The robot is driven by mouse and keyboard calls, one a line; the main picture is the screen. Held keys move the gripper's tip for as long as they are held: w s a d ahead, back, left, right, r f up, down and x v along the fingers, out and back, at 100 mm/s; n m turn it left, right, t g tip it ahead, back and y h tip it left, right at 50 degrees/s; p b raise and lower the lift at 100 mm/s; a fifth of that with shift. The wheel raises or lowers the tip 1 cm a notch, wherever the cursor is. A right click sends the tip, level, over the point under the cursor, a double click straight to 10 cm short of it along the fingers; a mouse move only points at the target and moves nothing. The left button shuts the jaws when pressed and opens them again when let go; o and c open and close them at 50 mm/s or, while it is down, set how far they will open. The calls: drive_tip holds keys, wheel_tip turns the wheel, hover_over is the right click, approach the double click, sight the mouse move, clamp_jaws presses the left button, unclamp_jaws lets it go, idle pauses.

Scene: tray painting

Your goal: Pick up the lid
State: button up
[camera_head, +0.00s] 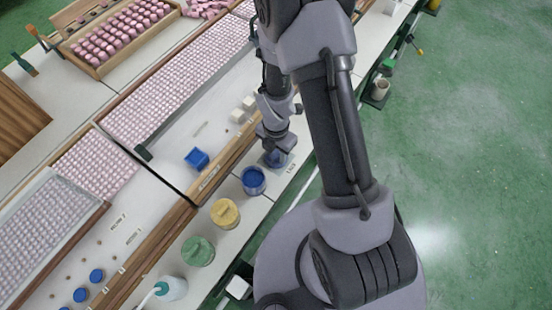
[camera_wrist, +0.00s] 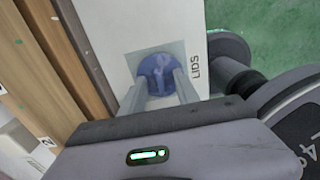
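The blue lid (camera_wrist: 158,74) lies on a grey square marked "LIDS" on the white bench. In the head view the lid (camera_head: 276,159) is partly covered by my gripper (camera_head: 278,146). In the wrist view my gripper (camera_wrist: 160,87) points down at the lid. Its two fingers are apart, one on each side of the lid's raised middle, with nothing seen clamped. I cannot tell whether the fingertips touch the lid.
An open blue pot (camera_head: 253,181) stands close to the lid. A yellow lidded pot (camera_head: 225,213) and a green one (camera_head: 198,251) stand nearer on the same strip. A wooden rail (camera_head: 232,160) runs alongside. A blue block (camera_head: 197,159) lies beyond it.

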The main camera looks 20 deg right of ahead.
drive_tip(key=shift+r, duration=0.1)
clamp_jaws()
drive_tip(key=shift+r, duration=0.1)
